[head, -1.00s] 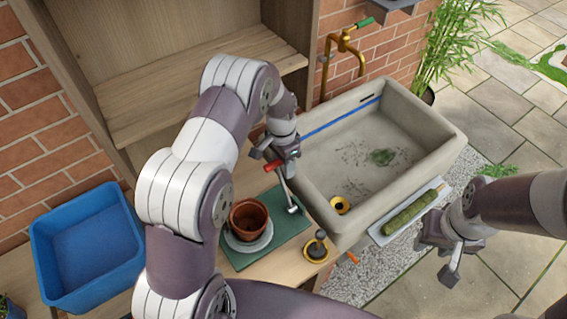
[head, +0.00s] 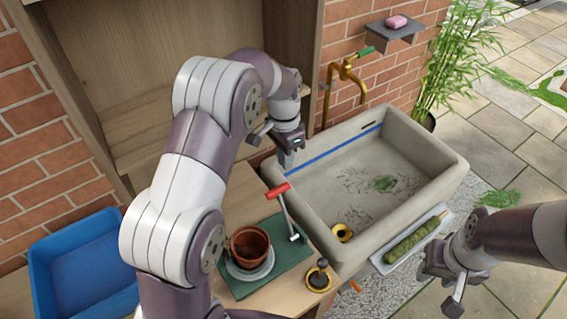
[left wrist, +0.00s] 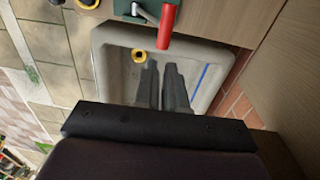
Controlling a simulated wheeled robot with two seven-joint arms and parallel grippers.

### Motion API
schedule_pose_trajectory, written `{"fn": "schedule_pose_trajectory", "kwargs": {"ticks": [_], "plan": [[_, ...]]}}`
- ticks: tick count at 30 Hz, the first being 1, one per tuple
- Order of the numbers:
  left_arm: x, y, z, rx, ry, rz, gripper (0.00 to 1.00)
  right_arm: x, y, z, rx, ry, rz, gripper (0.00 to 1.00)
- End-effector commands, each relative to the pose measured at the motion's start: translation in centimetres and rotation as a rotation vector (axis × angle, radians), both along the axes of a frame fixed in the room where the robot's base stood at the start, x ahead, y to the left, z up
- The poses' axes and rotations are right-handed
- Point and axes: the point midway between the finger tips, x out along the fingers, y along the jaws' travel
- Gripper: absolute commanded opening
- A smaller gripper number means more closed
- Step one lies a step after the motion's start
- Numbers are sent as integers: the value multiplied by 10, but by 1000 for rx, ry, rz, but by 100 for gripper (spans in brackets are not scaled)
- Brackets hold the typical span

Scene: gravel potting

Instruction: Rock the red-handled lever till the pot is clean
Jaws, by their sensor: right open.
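The red-handled lever (head: 279,190) stands at the right edge of a green mat (head: 232,290); its metal rod slants from the red grip to a small metal end. The red grip (left wrist: 168,24) shows at the top of the left wrist view. The terracotta pot (head: 250,243) is upright on a pale saucer (head: 262,272) on the mat; its inside looks dark. My left gripper (head: 287,163) is beyond the red grip, apart from it, near the basin's back left corner. Its fingers (left wrist: 162,65) are together and hold nothing visible. My right gripper (head: 440,285) is open and empty at the right.
The stone basin (head: 445,165) with a yellow drain ring (head: 342,232) is right of the mat. A brass tap (head: 345,73) is behind it. A black-knobbed yellow fitting (head: 319,277) is in front. A blue tub (head: 60,255) is at the left.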

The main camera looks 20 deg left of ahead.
Motion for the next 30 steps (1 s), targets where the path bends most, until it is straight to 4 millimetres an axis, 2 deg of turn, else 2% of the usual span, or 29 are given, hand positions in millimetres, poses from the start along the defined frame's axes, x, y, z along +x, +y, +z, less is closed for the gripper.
{"fn": "schedule_pose_trajectory", "kwargs": {"ticks": [1, 3, 5, 6, 7, 9, 12, 15, 20, 23, 30], "plan": [[-2, -7, 30, 0, -1, -17, 0, 0, 0, 29, 0, -1, 0, 41], [-17, -19, 61, 12, 25, -69, 0, 0, 0, 67, 0, -1, 0, 41], [-34, -28, 80, 31, 29, -260, 0, 1, 0, 102, 0, -2, 0, 41], [-45, -32, 86, 42, 24, -464, 0, 1, 0, 120, 0, -3, 0, 41], [-51, -33, 84, 48, 18, -608, 0, 1, 0, 125, 0, -4, 0, 41], [-60, -34, 74, 58, 0, -910, 0, 1, 0, 128, 0, -3, 0, 41], [-64, -31, 55, 70, -24, -1249, 0, 0, 0, 120, 0, -1, 0, 41], [-59, -31, 51, 87, -54, -1464, 0, 0, 0, 118, 0, -1, 0, 41], [-56, -31, 45, 90, -62, -1566, 0, 0, 0, 122, 0, -1, 0, 41], [-56, -30, 32, 89, -58, -1566, 0, 1, 0, 128, 0, -1, 0, 41], [-54, -27, -19, 86, -58, -1564, 0, 1, 0, 145, 0, -2, 0, 41]]}}
